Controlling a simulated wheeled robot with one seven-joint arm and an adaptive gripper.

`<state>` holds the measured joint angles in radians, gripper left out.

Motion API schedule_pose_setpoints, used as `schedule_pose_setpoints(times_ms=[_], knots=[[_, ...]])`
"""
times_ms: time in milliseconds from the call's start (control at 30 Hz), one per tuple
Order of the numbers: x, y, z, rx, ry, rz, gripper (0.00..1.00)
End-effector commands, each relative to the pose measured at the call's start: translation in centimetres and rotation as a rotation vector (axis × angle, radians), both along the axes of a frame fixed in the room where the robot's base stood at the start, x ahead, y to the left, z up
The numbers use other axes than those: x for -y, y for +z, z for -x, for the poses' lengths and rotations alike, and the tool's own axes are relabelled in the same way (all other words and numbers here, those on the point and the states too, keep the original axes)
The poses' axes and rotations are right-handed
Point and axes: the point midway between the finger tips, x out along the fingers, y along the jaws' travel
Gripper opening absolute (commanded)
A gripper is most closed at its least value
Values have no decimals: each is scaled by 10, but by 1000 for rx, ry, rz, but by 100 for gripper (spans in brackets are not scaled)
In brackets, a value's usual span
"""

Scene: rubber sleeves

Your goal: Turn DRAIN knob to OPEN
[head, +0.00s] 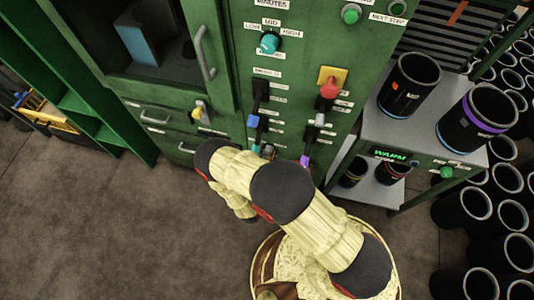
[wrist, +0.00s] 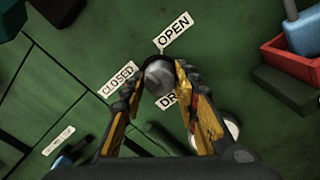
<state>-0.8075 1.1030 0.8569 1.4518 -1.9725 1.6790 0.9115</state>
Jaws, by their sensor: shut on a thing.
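The DRAIN knob (wrist: 158,75) is a round grey knob on the green panel in the wrist view. My gripper (wrist: 158,82) is shut on it, with one yellow and black finger on each side. The OPEN label (wrist: 174,31) sits above and right of the knob, and the CLOSED label (wrist: 118,78) sits to its left. The DRAIN label (wrist: 170,100) below is partly hidden by the right finger. I cannot tell clearly which label the knob points to. In the head view my yellow-sleeved arm reaches to the lower panel and hides the gripper and knob.
The green machine (head: 228,120) carries a teal knob (head: 270,42), a red button (head: 330,88) and several levers. A grey shelf (head: 425,135) with black sleeves stands at right. More sleeves crowd the far right. Brown floor (head: 90,230) is clear at left.

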Motion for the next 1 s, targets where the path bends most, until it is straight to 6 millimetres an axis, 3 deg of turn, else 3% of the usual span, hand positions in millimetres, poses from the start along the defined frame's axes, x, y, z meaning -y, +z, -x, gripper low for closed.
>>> schedule_pose_setpoints(times_ms=[600, 1000], knots=[[-1, 0, 0, 196, 0, -544, 5], [0, 1, 0, 285, 0, -789, 5]])
